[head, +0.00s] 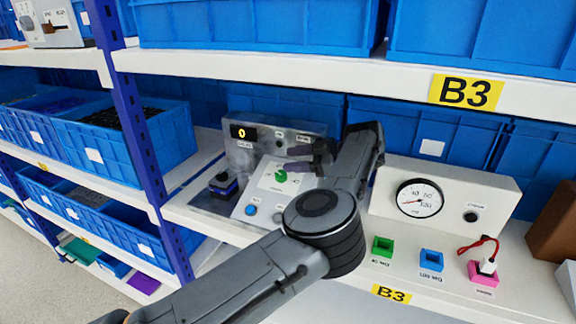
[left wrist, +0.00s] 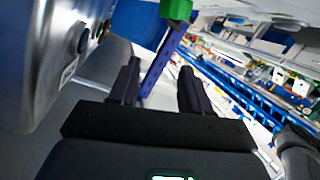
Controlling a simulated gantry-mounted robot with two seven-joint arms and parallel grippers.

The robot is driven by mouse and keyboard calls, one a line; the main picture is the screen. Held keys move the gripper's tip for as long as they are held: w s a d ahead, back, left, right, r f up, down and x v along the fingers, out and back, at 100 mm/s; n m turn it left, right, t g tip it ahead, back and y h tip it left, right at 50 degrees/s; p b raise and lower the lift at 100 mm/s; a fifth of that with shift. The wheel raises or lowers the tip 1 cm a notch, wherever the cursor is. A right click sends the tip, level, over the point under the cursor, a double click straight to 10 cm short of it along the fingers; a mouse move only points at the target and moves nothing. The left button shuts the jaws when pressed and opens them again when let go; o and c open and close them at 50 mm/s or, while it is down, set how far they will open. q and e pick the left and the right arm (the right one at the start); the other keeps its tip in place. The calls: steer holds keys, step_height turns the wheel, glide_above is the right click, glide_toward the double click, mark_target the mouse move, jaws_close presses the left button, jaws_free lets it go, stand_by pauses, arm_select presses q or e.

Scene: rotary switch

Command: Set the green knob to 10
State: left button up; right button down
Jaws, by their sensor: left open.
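The green knob (head: 281,176) sits on a sloped white panel (head: 262,190) of the grey control box on the shelf. A small display (head: 241,132) on that box reads 0. My left gripper (head: 292,166) reaches in from the right, just above and beside the knob, partly covering the panel. In the left wrist view the two fingers of my left gripper (left wrist: 160,68) are spread with nothing between them. The green knob (left wrist: 176,10) shows there at the top edge, beyond the fingertips. The knob's pointer and scale are too small to read. My right gripper is not in view.
A blue button (head: 250,210) sits low on the panel. A gauge box (head: 480,192) stands to the right. Green (head: 382,246), blue (head: 431,260) and pink (head: 483,270) holders stand in front of it. Blue bins (head: 275,103) close off the back; a shelf (head: 300,68) runs above.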

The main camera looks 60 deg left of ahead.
arm_select(q)
steer(key=w+d+r+p, duration=0.1)
steer(key=w+d+r, duration=0.1)
steer(key=d+r, duration=0.3)
steer(key=d, duration=0.3)
steer(key=shift+w+d+r, duration=0.15)
steer(key=shift+w+d, duration=0.1)
steer(key=shift+w, duration=0.05)
